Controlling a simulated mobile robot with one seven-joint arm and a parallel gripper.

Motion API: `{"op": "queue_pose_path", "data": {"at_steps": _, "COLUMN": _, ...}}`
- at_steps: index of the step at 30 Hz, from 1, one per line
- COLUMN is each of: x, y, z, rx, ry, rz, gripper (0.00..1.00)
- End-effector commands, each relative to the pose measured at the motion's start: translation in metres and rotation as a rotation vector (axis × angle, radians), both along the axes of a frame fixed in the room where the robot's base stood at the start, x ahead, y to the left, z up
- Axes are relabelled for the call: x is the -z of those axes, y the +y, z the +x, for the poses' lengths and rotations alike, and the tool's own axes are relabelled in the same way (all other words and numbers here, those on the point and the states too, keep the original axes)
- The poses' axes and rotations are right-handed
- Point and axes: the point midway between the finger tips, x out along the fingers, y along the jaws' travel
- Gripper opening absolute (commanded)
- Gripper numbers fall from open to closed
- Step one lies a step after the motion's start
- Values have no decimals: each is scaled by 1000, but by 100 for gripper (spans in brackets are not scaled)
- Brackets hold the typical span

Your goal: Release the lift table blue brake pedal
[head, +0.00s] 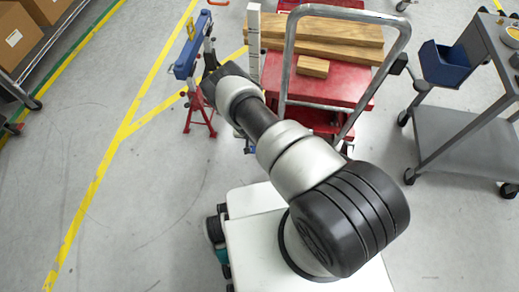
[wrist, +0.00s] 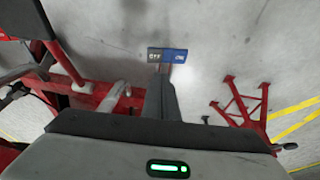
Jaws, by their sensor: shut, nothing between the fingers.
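The brake pedal (wrist: 168,55) shows in the wrist view as a small flat plate just beyond my fingertips. Its left half is dark and marked OFF; its right half is blue and appears marked ON. My gripper (wrist: 162,80) is shut with nothing in it and points toward the pedal; I cannot tell whether it touches. The red lift table (head: 352,90) stands at the top of the head view, with its grey push handle (head: 289,55) nearest me. Its red frame (wrist: 85,94) shows at left in the wrist view.
A red stand (head: 199,115) under a blue beam (head: 188,58) is left of the lift table; its legs (wrist: 240,105) show in the wrist view. Wooden planks (head: 330,38) lie on the table. A grey cart (head: 460,135) is at right. Floor at left is clear.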

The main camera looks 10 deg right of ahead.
Motion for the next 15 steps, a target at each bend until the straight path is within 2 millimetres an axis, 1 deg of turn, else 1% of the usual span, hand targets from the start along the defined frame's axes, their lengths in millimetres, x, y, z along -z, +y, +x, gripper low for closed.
{"op": "queue_pose_path", "data": {"at_steps": 1, "x": 11, "y": -2, "z": 0, "rx": 1, "ry": 1, "rz": 0, "gripper": 0}}
{"op": "queue_pose_path", "data": {"at_steps": 5, "x": 37, "y": -7, "z": 7, "rx": 1, "ry": 1, "rz": 1, "gripper": 0}}
{"op": "queue_pose_path", "data": {"at_steps": 9, "x": 68, "y": -13, "z": 14, "rx": 3, "ry": 0, "rz": 2, "gripper": 0}}
{"op": "queue_pose_path", "data": {"at_steps": 12, "x": 88, "y": -16, "z": 19, "rx": 2, "ry": -1, "rz": 1, "gripper": 0}}
{"op": "queue_pose_path", "data": {"at_steps": 14, "x": 97, "y": -19, "z": 21, "rx": 3, "ry": -1, "rz": 1, "gripper": 0}}
{"op": "queue_pose_path", "data": {"at_steps": 15, "x": 103, "y": -20, "z": 18, "rx": 2, "ry": 2, "rz": 0, "gripper": 0}}
